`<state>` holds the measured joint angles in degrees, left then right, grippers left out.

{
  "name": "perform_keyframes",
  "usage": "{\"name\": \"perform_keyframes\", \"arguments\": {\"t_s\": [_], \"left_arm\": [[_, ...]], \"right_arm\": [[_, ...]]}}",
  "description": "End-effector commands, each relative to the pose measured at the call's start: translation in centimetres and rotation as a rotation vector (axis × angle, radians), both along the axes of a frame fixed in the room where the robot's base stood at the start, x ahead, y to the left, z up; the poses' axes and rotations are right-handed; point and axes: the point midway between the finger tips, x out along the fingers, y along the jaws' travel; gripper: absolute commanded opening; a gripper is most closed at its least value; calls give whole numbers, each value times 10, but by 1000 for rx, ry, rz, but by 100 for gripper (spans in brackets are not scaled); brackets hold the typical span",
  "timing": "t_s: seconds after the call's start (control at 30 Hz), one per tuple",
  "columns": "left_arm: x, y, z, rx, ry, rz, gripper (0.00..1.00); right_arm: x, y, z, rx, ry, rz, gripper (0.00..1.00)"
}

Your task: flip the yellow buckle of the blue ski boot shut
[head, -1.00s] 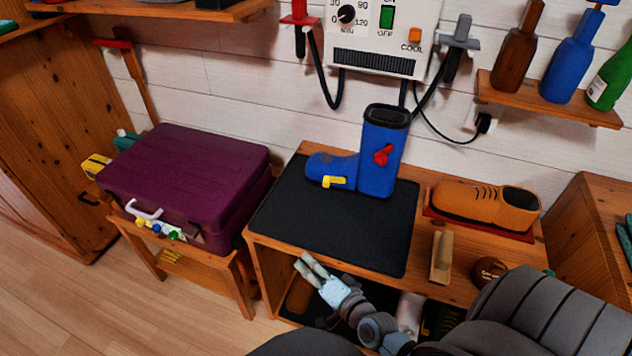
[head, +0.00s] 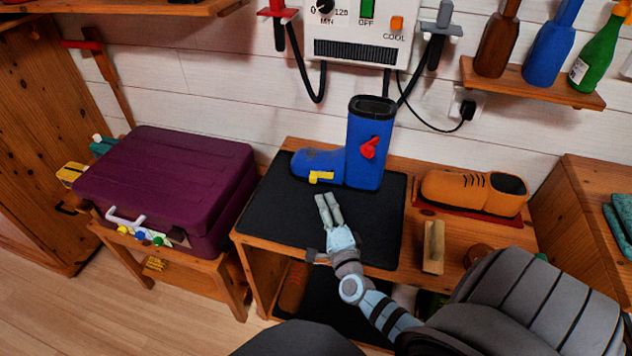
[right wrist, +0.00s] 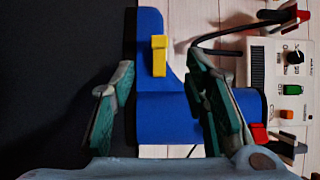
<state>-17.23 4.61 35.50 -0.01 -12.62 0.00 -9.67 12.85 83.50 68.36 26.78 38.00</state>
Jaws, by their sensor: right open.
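The blue ski boot (head: 368,145) stands upright on a black mat (head: 290,222) on the wooden bench, toe to the left. Its yellow buckle (head: 321,177) sits low on the near side of the foot part and also shows in the right wrist view (right wrist: 158,56). A red buckle (head: 369,148) is on the shaft. My right gripper (head: 327,198) is open and empty just in front of the boot, below the yellow buckle in the picture and apart from it. In the right wrist view the buckle appears between and beyond the fingers (right wrist: 165,85). My left gripper is not in view.
An orange shoe (head: 474,193) and a brush-like block (head: 433,247) are to the right on the bench. A purple suitcase (head: 170,180) stands on a low table at left. A dryer unit (head: 360,32) with hoses hangs behind the boot. The mat's left part is clear.

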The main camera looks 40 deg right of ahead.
Motion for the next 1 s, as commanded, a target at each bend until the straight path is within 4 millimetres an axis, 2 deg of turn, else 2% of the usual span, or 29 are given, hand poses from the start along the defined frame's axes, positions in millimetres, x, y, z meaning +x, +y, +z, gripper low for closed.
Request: {"name": "perform_keyframes", "arguments": {"t_s": [0.2,0.33,0.5,0.73,0.77,1.0], "left_arm": [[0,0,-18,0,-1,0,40],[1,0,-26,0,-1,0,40],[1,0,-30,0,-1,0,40],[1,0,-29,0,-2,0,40],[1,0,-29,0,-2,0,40],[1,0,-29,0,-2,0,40]], "right_arm": [[55,-23,-3,-2,-1,-1,42],[78,-34,-3,-1,-1,0,42],[91,-39,-1,-1,1,1,42],[91,-39,0,-1,2,0,42],[91,-39,0,-1,2,0,38],[91,-39,0,-1,2,0,0]]}}
